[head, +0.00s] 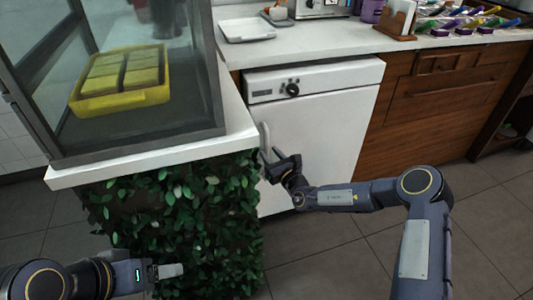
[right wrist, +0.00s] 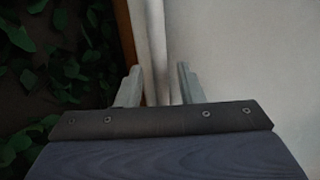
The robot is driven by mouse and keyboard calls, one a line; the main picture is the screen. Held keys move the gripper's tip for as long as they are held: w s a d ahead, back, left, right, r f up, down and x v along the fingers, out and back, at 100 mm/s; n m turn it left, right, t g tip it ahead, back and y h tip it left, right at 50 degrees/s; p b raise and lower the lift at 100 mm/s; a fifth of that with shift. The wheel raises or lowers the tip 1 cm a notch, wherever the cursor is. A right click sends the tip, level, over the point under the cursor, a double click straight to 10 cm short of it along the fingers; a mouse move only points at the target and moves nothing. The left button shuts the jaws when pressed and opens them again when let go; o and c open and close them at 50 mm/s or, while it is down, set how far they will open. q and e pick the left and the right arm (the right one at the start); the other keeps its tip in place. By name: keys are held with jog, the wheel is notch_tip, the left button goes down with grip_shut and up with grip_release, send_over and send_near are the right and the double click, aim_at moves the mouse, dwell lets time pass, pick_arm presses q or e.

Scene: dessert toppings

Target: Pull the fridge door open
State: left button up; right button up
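The fridge (head: 318,130) is a white under-counter unit with a dial on its top panel; its door looks closed. A pale vertical handle (head: 264,136) runs along the door's left edge. My right gripper (head: 270,154) is at this edge, beside the lower part of the handle. In the right wrist view the right gripper (right wrist: 160,82) is open, with its two fingers apart on either side of a white vertical bar (right wrist: 157,40), which seems to be the handle. Contact cannot be told. My left gripper (head: 172,270) is low at the left, before the leaves, its opening unclear.
A leaf-covered counter (head: 180,215) with a white top stands close left of the fridge door. A glass case on it holds a yellow tray (head: 120,100). Wooden drawers (head: 440,95) are to the right. The tiled floor (head: 350,245) before the fridge is clear except for my right arm.

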aim_at(268, 151)
jog(key=shift+b+x, duration=0.4)
jog(key=shift+x, duration=1.2)
jog(key=shift+c, duration=0.4)
grip_shut()
